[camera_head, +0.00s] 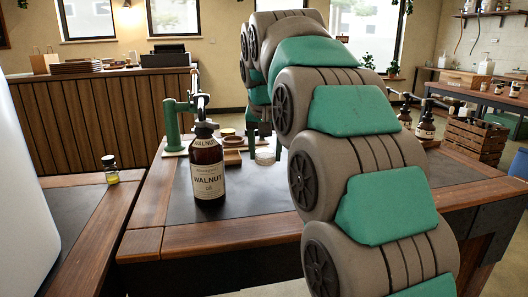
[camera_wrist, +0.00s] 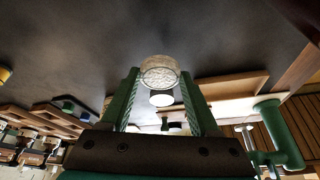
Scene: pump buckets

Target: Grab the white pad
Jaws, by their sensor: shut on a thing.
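The white pad (camera_wrist: 159,70) is a pale, round, textured piece between my fingertips in the wrist view. My gripper (camera_wrist: 160,76) has its two green fingers on either side of it and is shut on it. In the head view, the pale pad (camera_head: 265,158) shows low beside the arm, at the dark worktop (camera_head: 240,197). I cannot tell whether the pad touches the worktop.
A brown bottle labelled WALNUT (camera_head: 207,165) stands on the worktop left of the pad. A green pump stand (camera_head: 174,127) and small wooden trays (camera_head: 232,157) are close by. Front worktop is mostly clear.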

